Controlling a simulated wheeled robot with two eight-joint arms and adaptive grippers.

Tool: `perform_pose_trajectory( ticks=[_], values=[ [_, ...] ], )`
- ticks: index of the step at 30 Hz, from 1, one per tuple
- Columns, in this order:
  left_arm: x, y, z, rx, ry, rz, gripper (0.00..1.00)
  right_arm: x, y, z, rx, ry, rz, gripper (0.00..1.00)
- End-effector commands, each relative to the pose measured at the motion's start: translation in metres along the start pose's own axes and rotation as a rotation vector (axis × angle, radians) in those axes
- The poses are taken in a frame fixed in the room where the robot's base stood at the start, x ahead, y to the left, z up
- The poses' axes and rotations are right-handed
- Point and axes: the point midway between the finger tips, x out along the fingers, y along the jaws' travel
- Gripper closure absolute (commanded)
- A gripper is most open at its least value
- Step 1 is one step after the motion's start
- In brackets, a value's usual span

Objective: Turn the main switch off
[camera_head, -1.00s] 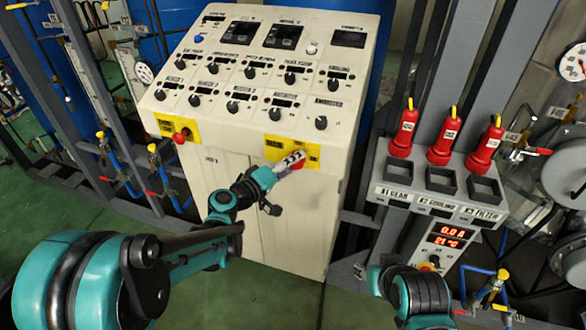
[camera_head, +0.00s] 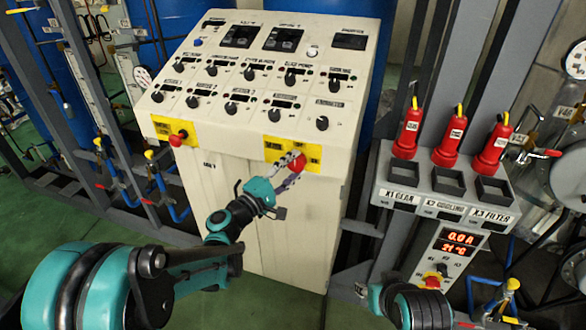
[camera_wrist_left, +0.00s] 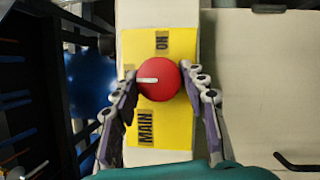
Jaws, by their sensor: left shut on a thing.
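The main switch is a round red knob (camera_head: 299,161) on the right yellow plate (camera_head: 275,151) of the cream control cabinet. In the left wrist view the knob (camera_wrist_left: 158,81) has a white mark pointing to the picture's left. The yellow plate (camera_wrist_left: 178,138) there reads MAIN and ON; part of its lettering is hidden behind a finger. My left gripper (camera_head: 291,166) is at the knob, its two fingers on either side and shut on it. My right gripper is not in view.
A second yellow plate (camera_head: 160,126) with a red knob (camera_head: 178,138) sits left on the cabinet. Small black dials cover the sloped panel (camera_head: 225,118) above. Red plugs (camera_head: 450,142) and a grey socket box (camera_head: 390,180) stand at the right. Pipes with valves run at the left.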

Motion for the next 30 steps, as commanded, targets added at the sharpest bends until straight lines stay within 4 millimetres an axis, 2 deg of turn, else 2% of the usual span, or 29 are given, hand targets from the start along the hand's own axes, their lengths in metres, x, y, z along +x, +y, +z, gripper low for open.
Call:
perform_pose_trajectory(
  ticks=[14,15,16,17,26,30],
  values=[
    [0.0,0.0,0.0,-0.011,0.001,0.004,0.86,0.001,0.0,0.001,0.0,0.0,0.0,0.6],
    [0.0,0.0,0.0,-0.01,0.001,0.004,0.47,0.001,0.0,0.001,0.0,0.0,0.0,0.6],
    [0.0,0.0,0.0,-0.01,0.001,0.004,0.39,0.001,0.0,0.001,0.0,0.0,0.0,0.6],
    [0.0,0.0,0.0,-0.01,0.001,0.004,0.36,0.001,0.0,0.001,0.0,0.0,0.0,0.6],
    [-0.001,0.0,0.0,-0.01,0.001,0.004,0.36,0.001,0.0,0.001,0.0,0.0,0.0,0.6],
    [-0.015,0.0,-0.001,-0.01,0.004,0.004,0.36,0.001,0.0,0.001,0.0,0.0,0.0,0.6]
  ],
)
